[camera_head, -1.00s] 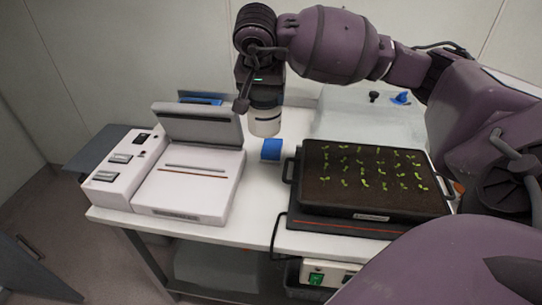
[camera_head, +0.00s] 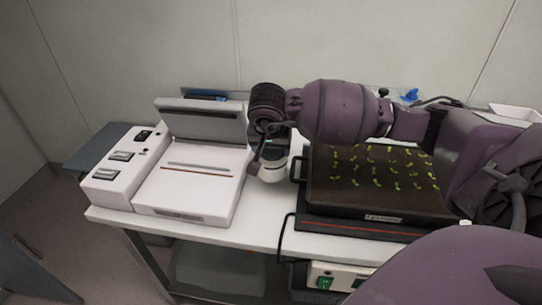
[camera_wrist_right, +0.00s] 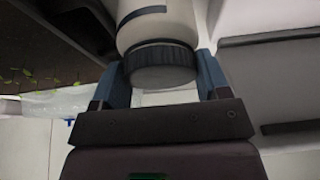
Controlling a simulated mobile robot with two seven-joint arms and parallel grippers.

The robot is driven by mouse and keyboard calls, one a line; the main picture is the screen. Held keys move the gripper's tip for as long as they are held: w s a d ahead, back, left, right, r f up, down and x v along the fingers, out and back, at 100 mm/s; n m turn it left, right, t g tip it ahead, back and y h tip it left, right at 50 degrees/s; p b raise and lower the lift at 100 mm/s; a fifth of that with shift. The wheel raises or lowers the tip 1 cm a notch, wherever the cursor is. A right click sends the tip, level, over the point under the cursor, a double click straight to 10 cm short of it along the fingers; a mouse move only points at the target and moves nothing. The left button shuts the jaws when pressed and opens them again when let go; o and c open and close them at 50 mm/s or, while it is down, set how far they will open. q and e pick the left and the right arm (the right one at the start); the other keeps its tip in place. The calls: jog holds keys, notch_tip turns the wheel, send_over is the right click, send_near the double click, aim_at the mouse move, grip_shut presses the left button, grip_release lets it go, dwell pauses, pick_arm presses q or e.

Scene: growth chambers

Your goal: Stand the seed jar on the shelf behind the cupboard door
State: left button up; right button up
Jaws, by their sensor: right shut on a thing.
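The seed jar (camera_head: 272,172) is a small white jar with a dark ribbed lid. It also shows in the right wrist view (camera_wrist_right: 165,22), with the lid (camera_wrist_right: 160,62) toward the camera. My right gripper (camera_head: 270,155) is shut on the jar from above, with a finger on each side. The jar is over the white table between the white machine and the seedling tray; I cannot tell if its base touches the table. At the lower left is a grey panel with a handle (camera_head: 35,268); I cannot tell if it is the cupboard door. No shelf is clearly identifiable. My left gripper is out of view.
A white machine with a raised grey lid (camera_head: 200,122) stands left of the jar. A black tray of seedlings (camera_head: 370,207) stands to the right on a dark base. The white table (camera_head: 255,225) has a clear strip between them. A wall closes the back.

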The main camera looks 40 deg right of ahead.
jog(key=shift+f, duration=1.55)
jog(key=shift+f+b, duration=0.15)
jog(key=shift+b, duration=0.15)
jog(key=o, duration=1.6)
